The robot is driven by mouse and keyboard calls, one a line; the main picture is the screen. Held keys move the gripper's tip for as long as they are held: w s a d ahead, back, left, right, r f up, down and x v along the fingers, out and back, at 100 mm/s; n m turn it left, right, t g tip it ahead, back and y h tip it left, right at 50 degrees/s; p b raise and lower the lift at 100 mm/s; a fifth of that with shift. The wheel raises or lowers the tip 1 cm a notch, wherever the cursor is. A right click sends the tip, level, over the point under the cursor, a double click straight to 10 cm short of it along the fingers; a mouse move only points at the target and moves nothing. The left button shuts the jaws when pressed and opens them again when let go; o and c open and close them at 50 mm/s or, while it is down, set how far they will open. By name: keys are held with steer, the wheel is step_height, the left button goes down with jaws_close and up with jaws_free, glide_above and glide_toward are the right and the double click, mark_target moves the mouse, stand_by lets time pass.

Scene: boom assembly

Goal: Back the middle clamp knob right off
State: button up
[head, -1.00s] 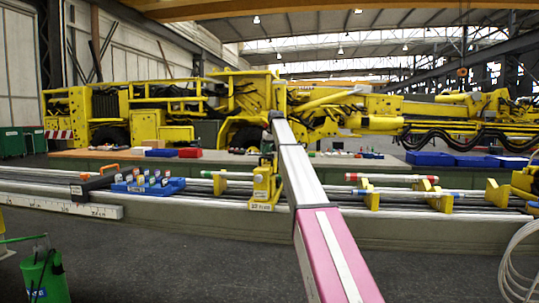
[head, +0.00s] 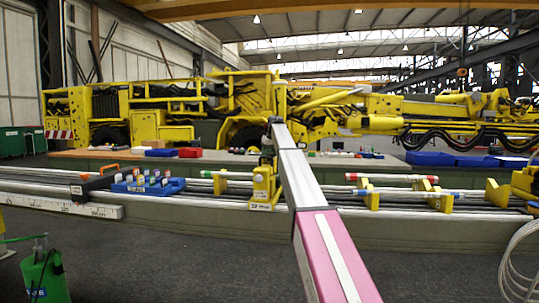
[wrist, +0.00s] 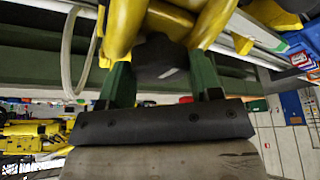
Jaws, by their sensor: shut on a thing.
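The yellow middle clamp (head: 262,188) stands on the rail bench, just left of my arm in the head view. In the wrist view, yellow clamp parts (wrist: 128,28) fill the top centre. The dark clamp knob (wrist: 160,62) sits between the two green fingers of my gripper (wrist: 163,78), right below the yellow parts. The fingers are shut on the knob. In the head view my arm and the clamp hide the knob and fingertips. I cannot tell how far the knob is from its seat.
A blue tray (head: 170,187) of small bottles and an orange-handled black box (head: 92,186) stand on the bench left of the clamp. Yellow supports (head: 371,198) hold striped rods to the right. A coiled pale hose (head: 508,262) hangs at the front right.

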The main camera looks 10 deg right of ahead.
steer(key=n+y, duration=0.1)
steer(key=n, duration=0.1)
steer(key=n+g, duration=0.1)
steer(key=n, duration=0.2)
steer(key=shift+w+d+y, duration=0.1)
steer(key=shift+y, duration=0.3)
steer(key=n+g, duration=0.1)
steer(key=n, duration=0.3)
steer(key=shift+w+n+y, duration=0.1)
steer(key=shift+n+y, duration=0.2)
steer(key=shift+y, duration=0.1)
steer(key=n+g, duration=0.2)
steer(key=n, duration=0.4)
steer(key=n+g, duration=0.1)
steer(key=n, duration=0.1)
steer(key=shift+n+g, duration=0.3)
steer(key=o, duration=0.9)
